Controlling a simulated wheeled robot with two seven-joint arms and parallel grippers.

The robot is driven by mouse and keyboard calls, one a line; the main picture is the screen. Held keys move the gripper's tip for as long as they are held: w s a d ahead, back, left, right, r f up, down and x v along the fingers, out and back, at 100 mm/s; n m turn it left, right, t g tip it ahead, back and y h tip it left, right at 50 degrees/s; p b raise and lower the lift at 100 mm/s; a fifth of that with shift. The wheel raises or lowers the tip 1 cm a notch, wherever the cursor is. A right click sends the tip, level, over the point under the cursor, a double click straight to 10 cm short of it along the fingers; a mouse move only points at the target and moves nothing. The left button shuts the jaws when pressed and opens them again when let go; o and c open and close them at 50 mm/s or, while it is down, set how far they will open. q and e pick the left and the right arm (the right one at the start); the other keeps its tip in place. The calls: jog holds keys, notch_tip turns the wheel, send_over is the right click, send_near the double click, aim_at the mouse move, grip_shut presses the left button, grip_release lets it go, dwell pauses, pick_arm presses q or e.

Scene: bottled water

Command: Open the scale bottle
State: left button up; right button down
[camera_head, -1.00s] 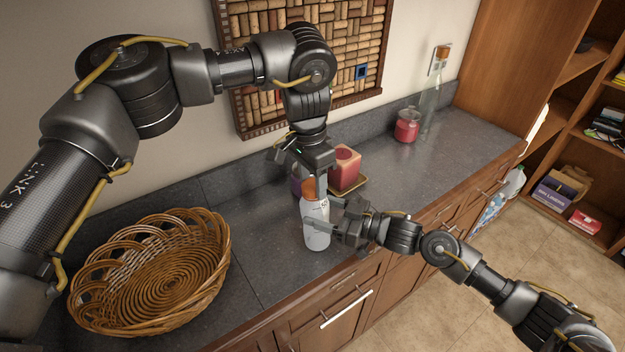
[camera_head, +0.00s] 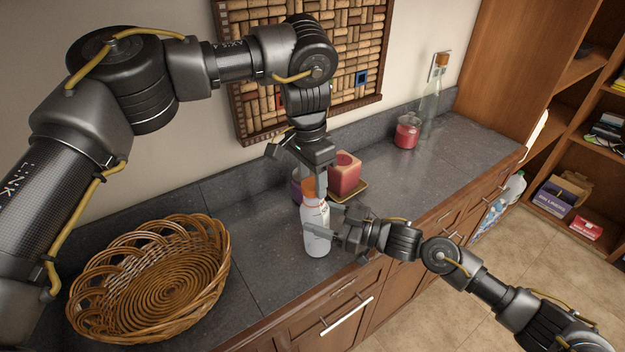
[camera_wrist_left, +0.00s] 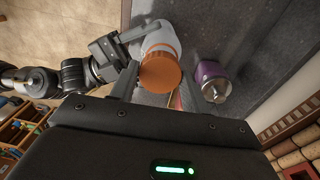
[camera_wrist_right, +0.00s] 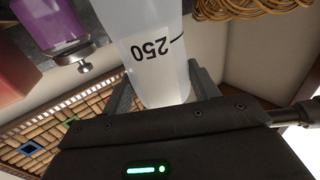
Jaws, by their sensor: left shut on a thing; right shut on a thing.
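The scale bottle (camera_head: 318,243) is pale and translucent with an orange cap (camera_head: 312,187). It stands near the counter's front edge, slightly tilted in the head view. My left gripper (camera_head: 316,182) points down from above, shut on the cap; the left wrist view shows the cap (camera_wrist_left: 161,73) between its fingers. My right gripper (camera_head: 327,228) reaches in from the right, shut on the bottle body. The right wrist view shows the body (camera_wrist_right: 152,60) between its fingers, with an upside-down "250" mark. I cannot tell whether the cap is separated from the neck.
A red candle (camera_head: 345,172) and a purple jar (camera_wrist_left: 212,82) stand close behind the bottle. A wicker basket (camera_head: 150,280) is at the left. A red jar (camera_head: 407,132) and a clear corked bottle (camera_head: 431,100) stand at the back right. The counter (camera_head: 425,175) between is clear.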

aim_at(312, 183)
jog(key=shift+f, duration=0.25)
pick_arm(q)
jog(key=shift+w+a+r, duration=0.1)
jog(key=shift+a+r, duration=0.05)
jog(key=shift+r, duration=1.8)
pick_arm(e)
jog(key=c, duration=0.7)
grip_release()
pick_arm(q)
jog(key=shift+w, duration=0.1)
pick_arm(e)
jog(key=o, duration=0.4)
jog(key=shift+w+r, duration=0.1)
jog(key=shift+r, duration=0.05)
pick_arm(q)
jog(key=shift+f, duration=0.1)
pick_arm(e)
jog(key=shift+d, duration=0.1)
pick_arm(q)
notch_tip(312, 183, down, 4)
jog(key=b, duration=0.4)
jog(key=shift+f, duration=0.1)
pick_arm(e)
jog(key=shift+v, duration=5.95)
